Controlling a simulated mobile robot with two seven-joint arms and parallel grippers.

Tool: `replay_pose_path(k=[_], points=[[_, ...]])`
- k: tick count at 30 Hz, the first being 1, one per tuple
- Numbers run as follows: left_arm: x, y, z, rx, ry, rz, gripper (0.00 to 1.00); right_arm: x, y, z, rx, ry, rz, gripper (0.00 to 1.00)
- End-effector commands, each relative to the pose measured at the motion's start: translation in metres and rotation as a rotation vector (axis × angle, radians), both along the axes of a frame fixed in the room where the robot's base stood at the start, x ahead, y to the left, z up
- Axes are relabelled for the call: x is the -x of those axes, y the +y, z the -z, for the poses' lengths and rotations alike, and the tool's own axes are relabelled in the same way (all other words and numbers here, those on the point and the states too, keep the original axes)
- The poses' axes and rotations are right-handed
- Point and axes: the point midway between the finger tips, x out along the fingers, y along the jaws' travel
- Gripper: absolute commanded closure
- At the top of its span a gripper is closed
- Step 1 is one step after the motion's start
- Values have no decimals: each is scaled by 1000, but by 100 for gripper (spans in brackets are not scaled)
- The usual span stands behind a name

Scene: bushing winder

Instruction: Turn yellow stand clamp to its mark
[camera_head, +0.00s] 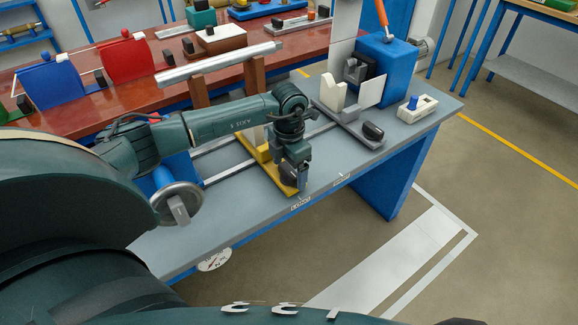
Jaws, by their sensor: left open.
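The yellow stand (246,145) sits on the grey bench top, with its long foot running toward the bench's front edge. A dark round clamp knob (288,180) is at the foot's front end, partly hidden by my gripper. My left gripper (295,184) points down at this knob from above and is open. Whether its fingers touch the knob I cannot tell. A small white label (300,203) with lettering is on the bench edge just in front of the knob, too small to read surely. My right gripper is out of view.
A second label (342,180) is further right. A grey stand with a black knob (372,131), a blue block (385,72) and a white box with a blue knob (418,107) stand right. A handwheel (178,204) is left. Behind is a red-topped bench (130,100).

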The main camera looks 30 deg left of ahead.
Motion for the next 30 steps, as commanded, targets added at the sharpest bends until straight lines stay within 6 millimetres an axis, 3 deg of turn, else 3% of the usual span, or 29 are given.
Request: replay_pose_path(k=[6, 22, 30], points=[[0, 0, 0, 0, 0, 0, 15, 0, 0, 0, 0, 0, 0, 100], [0, 0, 0, 0, 0, 0, 58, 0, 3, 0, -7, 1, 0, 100], [0, 0, 0, 1, -1, -24, 59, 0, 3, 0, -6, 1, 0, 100]])
